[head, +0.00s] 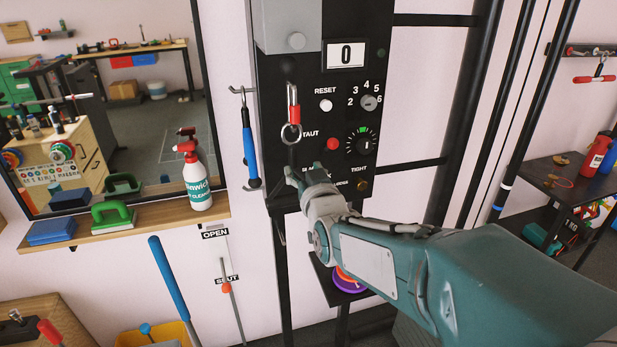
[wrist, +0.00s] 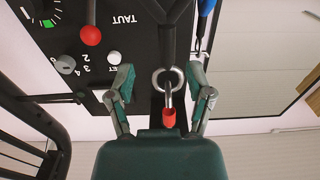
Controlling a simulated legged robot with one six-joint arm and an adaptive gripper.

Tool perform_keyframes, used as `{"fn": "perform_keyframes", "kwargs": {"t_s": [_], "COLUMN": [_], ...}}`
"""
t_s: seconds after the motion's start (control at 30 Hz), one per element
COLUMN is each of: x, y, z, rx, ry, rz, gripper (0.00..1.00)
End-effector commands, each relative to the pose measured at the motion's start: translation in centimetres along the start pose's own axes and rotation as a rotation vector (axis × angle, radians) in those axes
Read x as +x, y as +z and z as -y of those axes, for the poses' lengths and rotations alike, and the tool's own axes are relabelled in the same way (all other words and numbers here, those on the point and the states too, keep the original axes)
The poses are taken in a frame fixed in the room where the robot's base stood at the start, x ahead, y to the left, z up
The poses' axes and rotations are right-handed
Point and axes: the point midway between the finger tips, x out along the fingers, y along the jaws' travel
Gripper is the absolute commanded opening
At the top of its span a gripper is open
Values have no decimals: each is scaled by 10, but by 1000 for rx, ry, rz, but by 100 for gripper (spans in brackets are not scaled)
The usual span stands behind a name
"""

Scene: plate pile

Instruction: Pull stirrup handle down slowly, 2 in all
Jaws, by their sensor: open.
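The stirrup handle (wrist: 168,40) is a black forked piece in the wrist view, joined to a steel ring (wrist: 167,80) and a red-sleeved clip (wrist: 168,118). In the head view the ring (head: 291,132) and red clip (head: 293,105) hang in front of the black machine panel (head: 305,80); the dark handle below is hard to make out against it and partly behind my arm. My gripper (wrist: 163,88) is open, its two fingers on either side of the ring in the picture. No finger visibly touches it. In the head view my gripper (head: 302,174) is just below the ring.
The panel's display (head: 346,55) reads 0. Knobs and a red button (head: 333,144) sit right of the clip. A blue-handled tool (head: 249,145) hangs on a hook at left. A shelf (head: 150,222) holds a spray bottle (head: 194,175). Black uprights (head: 468,120) stand at right.

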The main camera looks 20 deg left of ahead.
Motion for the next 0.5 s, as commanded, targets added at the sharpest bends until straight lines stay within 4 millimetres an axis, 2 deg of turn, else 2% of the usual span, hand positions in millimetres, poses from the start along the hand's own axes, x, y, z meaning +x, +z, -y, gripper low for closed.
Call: {"fn": "perform_keyframes", "kwargs": {"t_s": [0.5], "x": [42], "y": [-1], "z": [-4], "rx": [3], "ry": [0], "rz": [-2], "gripper": [67]}}
